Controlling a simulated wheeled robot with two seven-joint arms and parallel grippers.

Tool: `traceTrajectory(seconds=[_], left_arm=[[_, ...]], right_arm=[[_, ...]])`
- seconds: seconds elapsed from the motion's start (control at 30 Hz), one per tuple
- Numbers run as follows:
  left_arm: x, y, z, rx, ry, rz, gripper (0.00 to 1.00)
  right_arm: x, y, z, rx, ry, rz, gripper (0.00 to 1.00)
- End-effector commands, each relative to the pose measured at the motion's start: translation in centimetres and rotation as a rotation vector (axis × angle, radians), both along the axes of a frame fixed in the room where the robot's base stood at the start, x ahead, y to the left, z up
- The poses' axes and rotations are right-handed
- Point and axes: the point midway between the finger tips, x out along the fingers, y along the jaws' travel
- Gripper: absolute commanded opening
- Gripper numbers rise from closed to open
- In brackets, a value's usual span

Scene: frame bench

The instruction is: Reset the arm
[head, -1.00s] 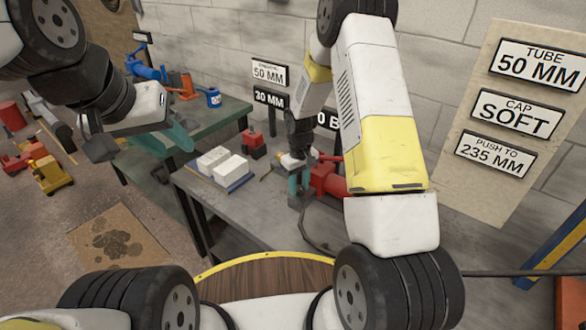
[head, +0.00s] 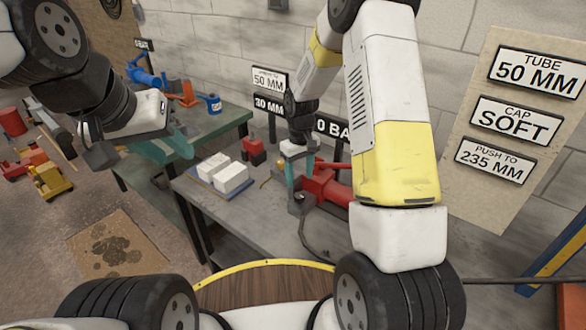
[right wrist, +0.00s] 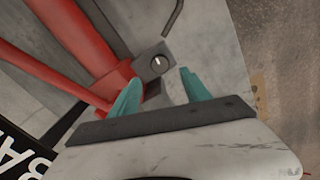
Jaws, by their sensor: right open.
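My right arm reaches down over the grey bench (head: 275,215) in the head view. Its gripper (head: 299,183) has teal fingers and hangs beside a red tool with red bars (head: 326,186). In the right wrist view the gripper (right wrist: 160,92) is open and empty, its fingers apart, near a grey block with a round hole (right wrist: 154,62) at the end of the red tool (right wrist: 88,45). My left gripper (head: 168,148) is at the left of the head view, in front of the green bench; its teal fingers are partly hidden and their opening is unclear.
White blocks (head: 222,174) lie on a blue tray beside a red block (head: 254,150). A blue vise (head: 147,78) and a blue can (head: 212,104) stand on the green bench (head: 225,118). A sign board (head: 470,200) is on the right. A dark cable hangs near the bench's front.

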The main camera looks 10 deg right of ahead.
Motion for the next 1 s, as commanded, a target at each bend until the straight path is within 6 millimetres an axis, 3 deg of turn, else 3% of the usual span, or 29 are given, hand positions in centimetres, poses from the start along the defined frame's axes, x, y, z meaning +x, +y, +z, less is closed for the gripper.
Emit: traceTrajectory(seconds=[0.37,0.47,0.57,0.67,0.8,1.0], left_arm=[[0.0,0.0,0.0,0.000,0.000,0.000,0.36],[0.0,0.0,0.0,0.000,0.000,0.000,0.36],[0.0,0.0,0.0,0.000,0.000,0.000,0.36],[0.0,0.0,0.0,0.000,0.000,0.000,0.36],[0.0,0.0,0.0,0.000,0.000,0.000,0.36],[0.0,0.0,0.0,0.000,0.000,0.000,0.36]], right_arm=[[0.0,0.0,0.5,0.000,0.000,0.000,0.55],[-0.2,-0.1,1.5,0.004,-0.010,-0.008,0.55],[-0.7,-0.4,4.3,0.015,-0.042,-0.032,0.55],[-1.9,-0.8,8.6,0.035,-0.090,-0.072,0.55],[-4.8,-1.3,14.5,0.070,-0.161,-0.131,0.55],[-10.1,-2.0,21.2,0.126,-0.259,-0.211,0.55]])
